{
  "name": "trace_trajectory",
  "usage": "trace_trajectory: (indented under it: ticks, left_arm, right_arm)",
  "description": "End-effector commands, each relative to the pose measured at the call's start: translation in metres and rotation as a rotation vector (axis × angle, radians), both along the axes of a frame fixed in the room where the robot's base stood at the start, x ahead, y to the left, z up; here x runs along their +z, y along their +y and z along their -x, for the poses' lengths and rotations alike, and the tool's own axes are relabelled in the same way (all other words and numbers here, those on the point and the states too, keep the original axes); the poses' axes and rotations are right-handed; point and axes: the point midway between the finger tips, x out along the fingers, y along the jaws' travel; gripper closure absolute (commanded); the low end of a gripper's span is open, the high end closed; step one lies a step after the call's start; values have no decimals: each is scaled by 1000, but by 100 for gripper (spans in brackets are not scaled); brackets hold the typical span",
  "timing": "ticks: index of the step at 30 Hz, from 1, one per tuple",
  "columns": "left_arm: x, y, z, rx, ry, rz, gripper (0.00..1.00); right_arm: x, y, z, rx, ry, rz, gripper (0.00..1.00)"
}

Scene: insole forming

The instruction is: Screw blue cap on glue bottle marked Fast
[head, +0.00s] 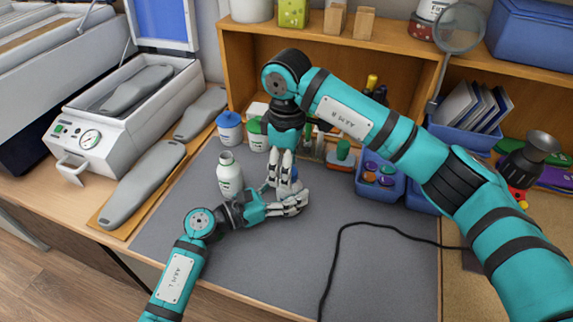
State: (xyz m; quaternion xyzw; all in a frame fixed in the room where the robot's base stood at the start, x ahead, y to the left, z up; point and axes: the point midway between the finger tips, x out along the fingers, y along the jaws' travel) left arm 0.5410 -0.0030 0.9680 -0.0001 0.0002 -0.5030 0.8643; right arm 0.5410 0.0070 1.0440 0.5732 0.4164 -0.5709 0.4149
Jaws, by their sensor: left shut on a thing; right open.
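A white bottle with a green label (230,178) stands on the grey mat, left of both grippers and apart from their fingers. Its top shows no blue cap, and I cannot read its label. My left gripper (288,196) is low over the mat, shut on a small blue thing (295,174), which seems to be the blue cap. Fingers hide most of this blue thing. My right gripper (281,168) points down from above, open, with its fingertips close to the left gripper's fingers. Whether the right fingers touch the blue thing cannot be told.
A blue-lidded jar (230,128) and a green-lidded jar (257,137) stand behind. A blue bin (380,185) holds several round lids. A black cable (385,228) crosses the mat (270,260). A press with a gauge (110,130) and grey insoles are at left.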

Motion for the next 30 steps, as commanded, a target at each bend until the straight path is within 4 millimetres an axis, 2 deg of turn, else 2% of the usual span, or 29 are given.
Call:
trace_trajectory:
  ticks: [4, 7, 21, 25, 30]
  left_arm:
    - [0, 1, 0, 2, 0, -1, 100]
    - [0, 1, 0, 2, 0, -1, 100]
    - [0, 1, -1, 3, 0, -1, 100]
    - [0, 1, -1, 3, -1, 0, 100]
    - [0, 1, -1, 3, -1, 0, 100]
  right_arm:
    - [1, 0, 0, 0, 0, 1, 40]
    - [9, 0, -1, 0, -2, 0, 40]
    - [100, 0, 0, 1, -2, 0, 40]
    - [114, -1, 0, 0, -1, 0, 40]
    - [120, -1, 0, 0, 0, 0, 40]
